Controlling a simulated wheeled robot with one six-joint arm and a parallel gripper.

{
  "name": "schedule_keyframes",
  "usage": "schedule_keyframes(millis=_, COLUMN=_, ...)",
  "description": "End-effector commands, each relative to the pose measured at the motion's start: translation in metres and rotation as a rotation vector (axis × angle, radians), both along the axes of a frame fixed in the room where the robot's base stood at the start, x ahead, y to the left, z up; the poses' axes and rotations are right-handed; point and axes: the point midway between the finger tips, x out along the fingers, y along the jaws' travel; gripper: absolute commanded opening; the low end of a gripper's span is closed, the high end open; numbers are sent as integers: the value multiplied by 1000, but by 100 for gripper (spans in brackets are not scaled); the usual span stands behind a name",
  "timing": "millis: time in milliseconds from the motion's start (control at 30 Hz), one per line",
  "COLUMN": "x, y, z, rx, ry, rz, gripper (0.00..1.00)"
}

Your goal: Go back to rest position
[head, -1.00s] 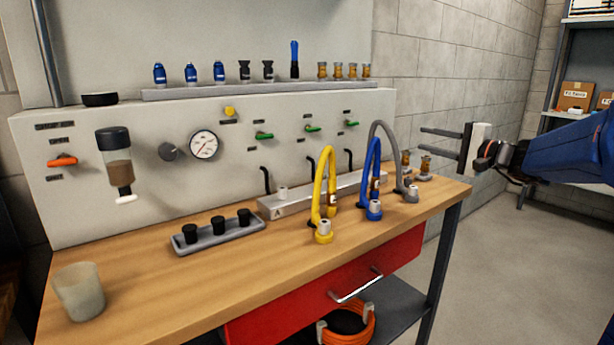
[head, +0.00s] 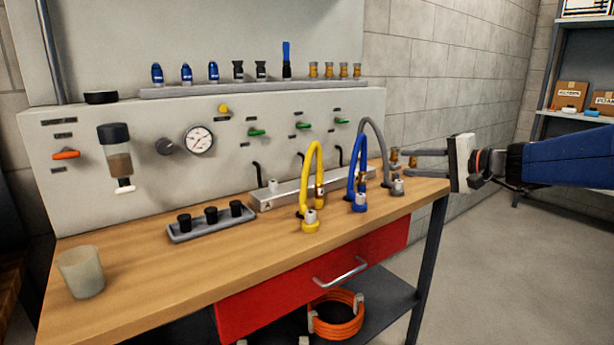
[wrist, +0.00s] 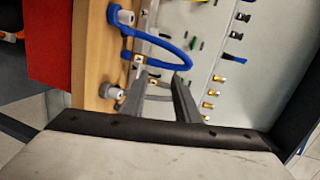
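My gripper (head: 411,162) is held out at the right end of the workbench, its two fingers pointing left. The fingers stand apart and hold nothing that I can see; the wrist view also shows a gap between the fingertips (wrist: 160,77). In the head view the fingers overlap small brass fittings (head: 393,155) at the bench's right end; I cannot tell the distance. The grey hose (head: 375,135) arches just left of the fingertips. The blue hose (head: 352,170) and yellow hose (head: 308,180) stand further left on the bench.
The wooden bench top (head: 150,262) carries a cup (head: 81,273) and a grey tray with black caps (head: 205,230). A panel with a gauge (head: 199,140) and a shelf of fittings (head: 170,93) stand behind. The floor (head: 500,260) right of the bench is clear.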

Motion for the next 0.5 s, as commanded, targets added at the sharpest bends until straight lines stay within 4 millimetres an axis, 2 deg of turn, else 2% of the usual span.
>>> schedule_keyframes(millis=167, x=-48, y=33, z=-30, rx=-136, ry=60, rz=75, gripper=29)
schedule_keyframes(millis=300, x=-106, y=58, z=-68, rx=-303, ry=124, rz=153, gripper=29)
schedule_keyframes(millis=500, x=-191, y=69, z=-127, rx=-572, ry=201, rz=249, gripper=29)
